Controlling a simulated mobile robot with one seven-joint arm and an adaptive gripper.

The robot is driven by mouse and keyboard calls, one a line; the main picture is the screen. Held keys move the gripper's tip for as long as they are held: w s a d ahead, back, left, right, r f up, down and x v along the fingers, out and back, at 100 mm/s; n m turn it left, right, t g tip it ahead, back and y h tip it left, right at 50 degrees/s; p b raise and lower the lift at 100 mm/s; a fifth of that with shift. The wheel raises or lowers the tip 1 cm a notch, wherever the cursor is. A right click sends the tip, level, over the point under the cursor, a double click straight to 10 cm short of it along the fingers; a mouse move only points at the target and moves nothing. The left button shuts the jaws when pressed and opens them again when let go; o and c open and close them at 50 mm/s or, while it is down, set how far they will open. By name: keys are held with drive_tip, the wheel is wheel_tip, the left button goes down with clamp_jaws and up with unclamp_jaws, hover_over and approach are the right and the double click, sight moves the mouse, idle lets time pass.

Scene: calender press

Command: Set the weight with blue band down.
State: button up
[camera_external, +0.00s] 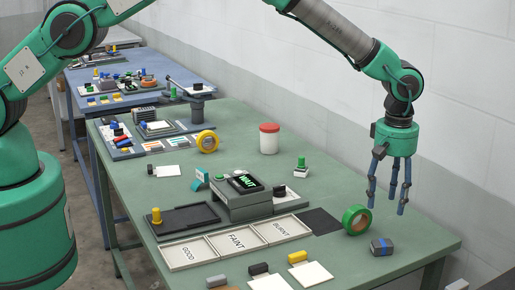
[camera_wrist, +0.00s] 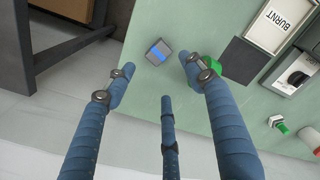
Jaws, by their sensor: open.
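The weight with the blue band (camera_external: 381,246) is a small dark grey block with a blue stripe. It rests on the green table near its right end, beside the green tape roll. It also shows in the wrist view (camera_wrist: 158,52), beyond the fingertips. My gripper (camera_external: 389,203) hangs above the table with its fingers pointing down. In the wrist view its three blue fingers (camera_wrist: 160,85) are spread apart and nothing is between them. The weight is apart from the fingers and below them.
A dark square mat (camera_external: 320,221) and trays marked GOOD, FAINT and BURNT (camera_external: 237,239) lie to the left. The table's right edge is near the weight.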

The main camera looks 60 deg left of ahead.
drive_tip(key=s+a+r+m, duration=0.1)
drive_tip(key=a+r, duration=0.2)
drive_tip(key=r, duration=0.3)
drive_tip(key=s+a+r+m+t, duration=0.1)
drive_tip(key=s+a+r, duration=0.1)
drive_tip(key=a+r, duration=0.35)
drive_tip(key=s+a+r+m, duration=0.1)
drive_tip(key=a+r, duration=0.1)
drive_tip(key=r, duration=0.6)
drive_tip(key=s+a+r+m+t, duration=0.2)
drive_tip(key=s+a+r+m, duration=0.1)
drive_tip(key=s+a+r, duration=0.95)
drive_tip(key=s+a+r+m, duration=0.1)
drive_tip(key=s+a+r, duration=0.2)
drive_tip(key=s, duration=0.3)
drive_tip(key=s+a+r+m+t, duration=0.1)
drive_tip(key=s+a+r, duration=0.25)
drive_tip(key=s, duration=0.25)
drive_tip(key=s+a+r+m, duration=0.1)
drive_tip(key=s+a+r, duration=0.1)
drive_tip(key=s+r, duration=0.3)
drive_tip(key=s+a+f+m, duration=0.2)
drive_tip(key=s, duration=0.8)
drive_tip(key=s+a+f+m+t, duration=0.1)
drive_tip(key=s+a+f+m, duration=0.1)
drive_tip(key=s, duration=0.8)
drive_tip(key=shift+a+t, duration=0.3)
drive_tip(key=shift+a, duration=0.5)
drive_tip(key=shift+f, duration=0.25)
